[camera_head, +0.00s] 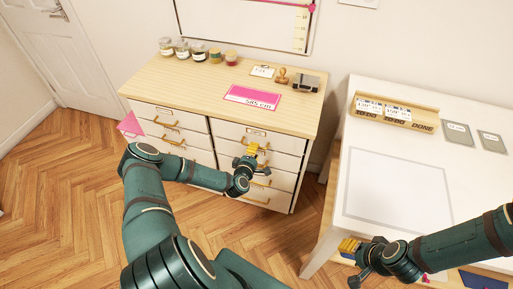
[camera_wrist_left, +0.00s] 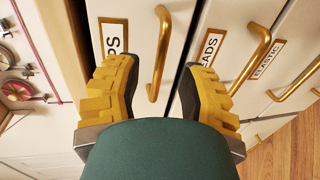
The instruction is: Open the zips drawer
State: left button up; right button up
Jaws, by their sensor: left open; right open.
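The zips drawer, its label partly hidden so that only "PS" reads, has a white front (camera_wrist_left: 125,45) in the left wrist view. Its brass handle (camera_wrist_left: 160,60) stands between the spread yellow fingers of my left gripper (camera_wrist_left: 155,95). I cannot tell whether a finger touches it. A dark gap shows beside the front, but I cannot tell if the drawer is slightly open. In the head view, my left gripper (camera_head: 251,155) is at the upper right-hand drawers of the white cabinet (camera_head: 172,120). My right gripper (camera_head: 352,246) is open and empty near the white table's front edge.
Neighbouring drawers, one labelled "ELASTIC" (camera_wrist_left: 266,58), have similar handles. Jars (camera_head: 182,49), a pink sign (camera_head: 252,97) and a stamp (camera_head: 282,75) stand on the cabinet top. The white table (camera_head: 355,100) is at the right. Wooden floor (camera_head: 80,190) is clear at the left.

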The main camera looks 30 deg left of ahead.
pick_arm(q)
jog(key=shift+x, duration=1.8)
grip_shut()
